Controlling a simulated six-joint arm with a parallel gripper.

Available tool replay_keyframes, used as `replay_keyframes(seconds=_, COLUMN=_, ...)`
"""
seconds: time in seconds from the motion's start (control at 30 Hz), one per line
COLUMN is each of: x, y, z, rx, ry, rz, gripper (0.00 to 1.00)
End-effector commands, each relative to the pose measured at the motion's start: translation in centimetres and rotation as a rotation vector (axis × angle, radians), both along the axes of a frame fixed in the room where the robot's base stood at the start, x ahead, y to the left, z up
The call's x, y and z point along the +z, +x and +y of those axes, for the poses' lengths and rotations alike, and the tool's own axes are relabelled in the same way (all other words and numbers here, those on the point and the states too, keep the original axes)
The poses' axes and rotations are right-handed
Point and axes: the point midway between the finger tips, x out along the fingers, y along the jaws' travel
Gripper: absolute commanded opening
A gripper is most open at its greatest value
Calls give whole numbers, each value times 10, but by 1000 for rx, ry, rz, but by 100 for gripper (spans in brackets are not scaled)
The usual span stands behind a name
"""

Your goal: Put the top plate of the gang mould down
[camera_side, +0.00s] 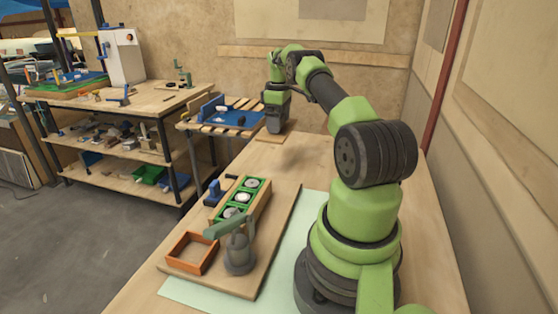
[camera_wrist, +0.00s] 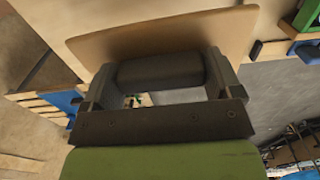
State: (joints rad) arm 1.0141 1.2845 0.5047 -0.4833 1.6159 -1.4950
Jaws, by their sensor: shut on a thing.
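The top plate is a light brown wooden board (camera_wrist: 150,32), seen in the wrist view with a dark, rounded handle-like block (camera_wrist: 160,70) against it. My gripper (camera_wrist: 158,76) has a finger on each side of that block and is shut on it. In the side view my gripper (camera_side: 275,108) is at the far end of the bench, with the plate (camera_side: 259,134) under it. A soft shadow lies on the bench nearby, so the plate looks raised. The gang mould (camera_side: 242,199), green with round discs, sits nearer the camera. The plate's far side is hidden.
A slatted table with a blue tray (camera_side: 222,116) is left of my gripper. Bare bench (camera_side: 315,160) lies between gripper and mould.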

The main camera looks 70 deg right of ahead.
Motion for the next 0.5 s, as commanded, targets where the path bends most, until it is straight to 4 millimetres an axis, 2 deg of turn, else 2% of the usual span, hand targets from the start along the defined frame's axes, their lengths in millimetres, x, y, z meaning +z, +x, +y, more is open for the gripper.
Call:
replay_keyframes(seconds=0.2, x=-37, y=-2, z=-2, rx=0, ry=3, rz=1, gripper=52)
replay_keyframes(seconds=0.5, x=-74, y=-2, z=-1, rx=0, ry=0, rz=-1, gripper=52)
